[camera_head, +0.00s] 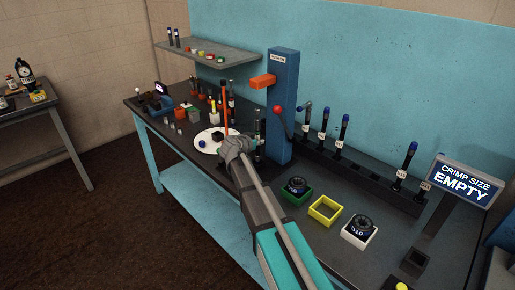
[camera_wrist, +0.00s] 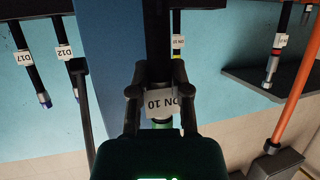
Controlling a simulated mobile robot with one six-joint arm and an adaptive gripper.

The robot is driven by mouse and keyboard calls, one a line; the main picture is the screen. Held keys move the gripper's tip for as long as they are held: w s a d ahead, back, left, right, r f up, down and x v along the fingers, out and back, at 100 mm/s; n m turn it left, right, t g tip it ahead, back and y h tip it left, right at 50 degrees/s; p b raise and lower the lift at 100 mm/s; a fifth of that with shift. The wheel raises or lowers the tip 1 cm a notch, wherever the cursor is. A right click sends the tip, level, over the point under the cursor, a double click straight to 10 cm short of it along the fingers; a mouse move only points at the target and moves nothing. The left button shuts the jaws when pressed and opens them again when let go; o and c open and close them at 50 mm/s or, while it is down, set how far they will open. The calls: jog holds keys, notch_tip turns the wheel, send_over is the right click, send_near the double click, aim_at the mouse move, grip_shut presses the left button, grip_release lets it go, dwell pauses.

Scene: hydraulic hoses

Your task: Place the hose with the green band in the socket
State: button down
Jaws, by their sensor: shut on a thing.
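My gripper (camera_head: 243,148) is over the back-left part of the bench and is shut on a black upright hose (camera_head: 258,127). In the wrist view, my gripper (camera_wrist: 157,92) closes on this hose around its white "DN 10" label (camera_wrist: 161,102). A green band (camera_wrist: 161,123) shows on the hose beside the label, partly hidden by the gripper body. I cannot tell for sure that this block is the socket.
A blue column (camera_head: 283,105) with an orange arm stands right of the held hose. An orange rod (camera_head: 224,108) stands to the left, near a white plate (camera_head: 203,140). Several labelled hoses stand in a rack (camera_head: 375,178). Green, yellow (camera_head: 337,219) and white square frames sit in front.

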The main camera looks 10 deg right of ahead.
jog(key=shift+f+b, duration=0.3)
jog(key=shift+f, duration=0.3)
jog(key=shift+f, duration=0.15)
jog(key=c, duration=0.6)
grip_release()
jog(key=shift+r, duration=0.2)
jog(key=shift+s+a+r, duration=0.15)
jog(key=shift+s, duration=0.05)
jog(key=p+v, duration=0.4)
jog(key=v, duration=0.7)
jog(key=shift+s+a+p, duration=0.15)
jog(key=shift+s+p, duration=0.05)
jog(key=shift+p, duration=0.1)
